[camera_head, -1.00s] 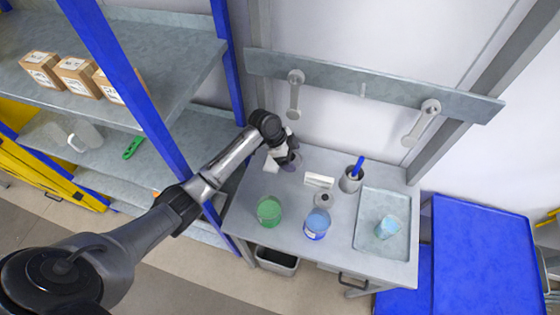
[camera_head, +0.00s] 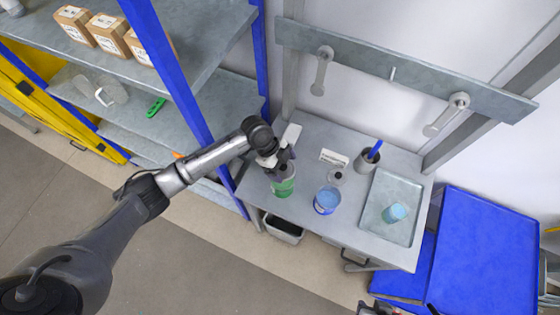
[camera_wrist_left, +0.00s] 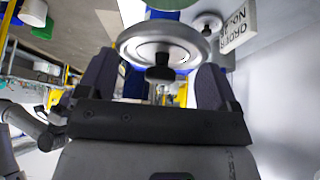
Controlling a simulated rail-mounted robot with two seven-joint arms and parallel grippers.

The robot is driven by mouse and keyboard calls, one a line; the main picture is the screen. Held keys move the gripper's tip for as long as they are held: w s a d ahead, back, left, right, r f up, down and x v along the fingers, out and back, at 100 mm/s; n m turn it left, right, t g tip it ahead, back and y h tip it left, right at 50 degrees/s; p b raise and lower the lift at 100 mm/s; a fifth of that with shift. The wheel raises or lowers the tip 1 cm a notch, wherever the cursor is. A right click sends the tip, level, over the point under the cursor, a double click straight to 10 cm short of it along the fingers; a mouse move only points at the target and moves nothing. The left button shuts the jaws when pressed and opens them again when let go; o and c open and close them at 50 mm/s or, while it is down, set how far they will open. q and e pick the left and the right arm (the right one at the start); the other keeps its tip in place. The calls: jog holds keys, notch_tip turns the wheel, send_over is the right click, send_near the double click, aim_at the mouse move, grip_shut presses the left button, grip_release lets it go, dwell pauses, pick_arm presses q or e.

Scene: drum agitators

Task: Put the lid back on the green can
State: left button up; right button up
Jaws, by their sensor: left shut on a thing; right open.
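The green can (camera_head: 284,189) stands at the left front of the grey bench, its top partly hidden under my left gripper. My left gripper (camera_head: 278,166) is directly above or at the can's top in the head view; I cannot tell whether they touch. In the left wrist view it is shut on a round grey metal lid (camera_wrist_left: 128,45) with a black knob, which lies between the two fingers. The gap between lid and can does not show. My right gripper (camera_head: 403,310) shows only as dark tips at the bottom edge of the head view, apart and empty.
A blue can (camera_head: 326,201) stands right of the green can. Behind it are another knobbed lid (camera_head: 337,176), a white card (camera_head: 333,157) and a grey cup with a blue handle (camera_head: 366,160). A metal tray (camera_head: 410,187) lies right. A shelf post (camera_head: 170,70) stands left.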

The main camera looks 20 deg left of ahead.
pick_arm(q)
jog(key=shift+f+b, duration=1.85)
jog(key=shift+f, duration=0.4)
jog(key=shift+f+b, duration=0.55)
jog(key=shift+f, duration=0.35)
jog(key=shift+f, duration=0.15)
dwell(0.4)
jog(key=o, duration=0.7)
